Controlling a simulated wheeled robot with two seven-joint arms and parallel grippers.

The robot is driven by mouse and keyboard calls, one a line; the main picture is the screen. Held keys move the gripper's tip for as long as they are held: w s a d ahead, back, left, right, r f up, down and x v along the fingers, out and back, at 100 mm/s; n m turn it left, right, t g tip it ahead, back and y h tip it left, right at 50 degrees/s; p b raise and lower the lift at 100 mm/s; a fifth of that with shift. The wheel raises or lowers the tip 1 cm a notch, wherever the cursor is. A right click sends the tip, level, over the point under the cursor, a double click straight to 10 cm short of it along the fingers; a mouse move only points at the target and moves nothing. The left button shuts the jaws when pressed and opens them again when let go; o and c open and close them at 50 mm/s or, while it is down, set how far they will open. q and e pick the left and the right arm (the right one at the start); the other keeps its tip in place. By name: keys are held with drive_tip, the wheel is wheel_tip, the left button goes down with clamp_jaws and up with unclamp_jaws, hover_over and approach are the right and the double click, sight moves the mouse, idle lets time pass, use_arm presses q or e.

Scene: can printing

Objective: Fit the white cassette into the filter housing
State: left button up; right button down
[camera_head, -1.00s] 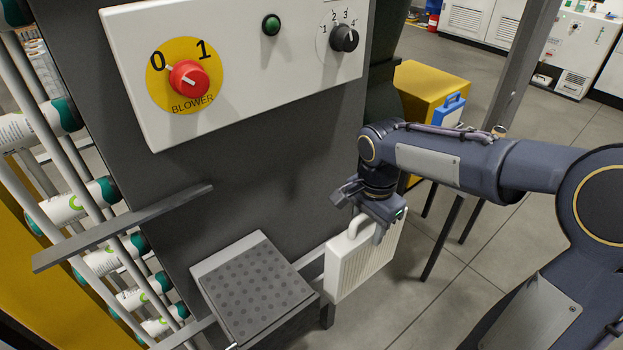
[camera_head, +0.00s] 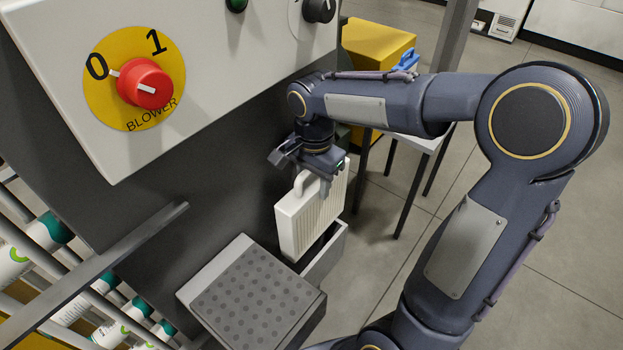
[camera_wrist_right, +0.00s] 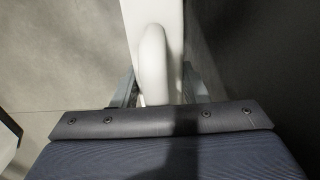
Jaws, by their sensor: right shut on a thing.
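The white cassette (camera_head: 306,219) is a flat ribbed panel with a loop handle on top. My right gripper (camera_head: 318,178) is shut on its handle and holds it upright. In the right wrist view the white handle (camera_wrist_right: 153,62) lies between the fingers of my right gripper (camera_wrist_right: 160,90). The filter housing (camera_head: 327,258) is a grey open-topped box on the machine's side. The cassette's lower edge is at or just above its dark opening; I cannot tell whether it is inside. My left gripper is not in view.
A grey box with a dotted lid (camera_head: 252,292) stands left of the housing. The control panel (camera_head: 215,50) with a red blower knob (camera_head: 145,82) is above. A metal bar (camera_head: 110,262) juts out at left. A yellow box (camera_head: 372,52) stands behind my arm.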

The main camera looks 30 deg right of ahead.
drive_tip(key=shift+a, duration=0.1)
drive_tip(key=shift+f+b, duration=2.25)
drive_tip(key=shift+f, duration=0.6)
